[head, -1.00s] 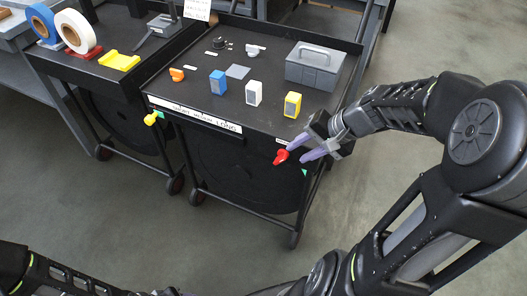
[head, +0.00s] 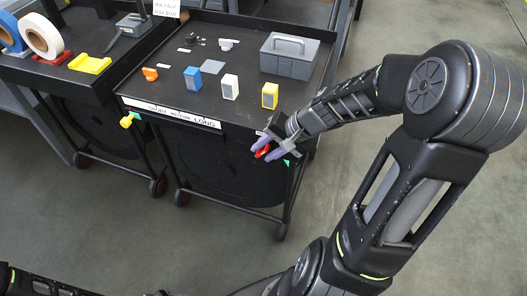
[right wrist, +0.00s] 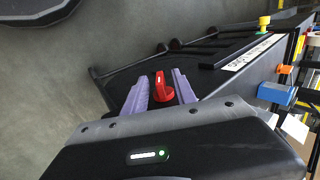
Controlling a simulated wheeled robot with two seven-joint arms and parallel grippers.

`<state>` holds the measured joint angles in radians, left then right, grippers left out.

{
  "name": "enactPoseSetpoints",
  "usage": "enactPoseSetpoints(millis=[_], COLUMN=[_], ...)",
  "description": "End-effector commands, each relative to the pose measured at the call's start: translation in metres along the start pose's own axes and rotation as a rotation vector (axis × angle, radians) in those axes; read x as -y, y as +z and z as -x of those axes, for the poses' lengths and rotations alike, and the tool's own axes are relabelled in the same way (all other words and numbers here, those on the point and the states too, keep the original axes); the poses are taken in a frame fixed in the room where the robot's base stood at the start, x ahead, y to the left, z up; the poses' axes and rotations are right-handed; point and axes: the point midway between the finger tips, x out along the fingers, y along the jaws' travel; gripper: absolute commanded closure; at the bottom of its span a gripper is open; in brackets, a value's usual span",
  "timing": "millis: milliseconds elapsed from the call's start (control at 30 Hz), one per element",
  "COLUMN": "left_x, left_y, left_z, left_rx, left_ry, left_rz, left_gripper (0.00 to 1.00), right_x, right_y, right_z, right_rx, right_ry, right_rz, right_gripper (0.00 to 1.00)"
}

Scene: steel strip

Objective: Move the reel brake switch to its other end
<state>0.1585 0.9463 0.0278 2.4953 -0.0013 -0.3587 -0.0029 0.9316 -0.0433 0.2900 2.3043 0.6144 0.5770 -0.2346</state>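A red switch handle (head: 263,152) sits on the front of the black cart, near its right corner. It also shows in the right wrist view (right wrist: 163,90), with a white mark on it. Its label is too small to read. My right gripper (head: 267,146) is at this handle. In the right wrist view its two purple fingers (right wrist: 159,92) stand open, one on each side of the red handle, with a gap visible between handle and fingers. A green mark (head: 290,162) lies just right of the handle. My left gripper is out of view.
The cart top (head: 165,88) carries blue (head: 192,79), white (head: 229,87) and yellow (head: 270,95) blocks and a grey toolbox (head: 289,55). A yellow knob (head: 127,121) is on the cart's front left. Another cart with tape rolls (head: 42,36) stands left. The floor in front is clear.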

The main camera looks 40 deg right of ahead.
Motion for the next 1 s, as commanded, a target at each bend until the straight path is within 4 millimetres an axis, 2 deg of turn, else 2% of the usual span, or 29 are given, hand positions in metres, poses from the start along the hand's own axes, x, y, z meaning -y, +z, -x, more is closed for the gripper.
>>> enactPoseSetpoints(millis=[133, 400, 800, 1000], left_x=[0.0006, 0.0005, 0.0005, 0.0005], left_y=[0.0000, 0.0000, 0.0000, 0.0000], left_z=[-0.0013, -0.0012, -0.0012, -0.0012], left_rx=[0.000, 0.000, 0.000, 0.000], left_ry=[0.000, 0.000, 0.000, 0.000], left_rz=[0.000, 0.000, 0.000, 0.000], left_gripper=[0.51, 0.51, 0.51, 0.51], right_x=[0.0000, 0.0002, 0.0001, 0.0000], right_y=[0.0000, -0.0002, -0.0002, -0.0002], right_z=[-0.0101, -0.0106, -0.0104, -0.0104], right_rx=[0.000, -0.001, -0.001, -0.001], right_ry=[0.000, 0.000, 0.000, 0.000], right_rz=[0.000, 0.000, 0.000, 0.000], right_gripper=[0.67, 0.68, 1.00, 1.00])
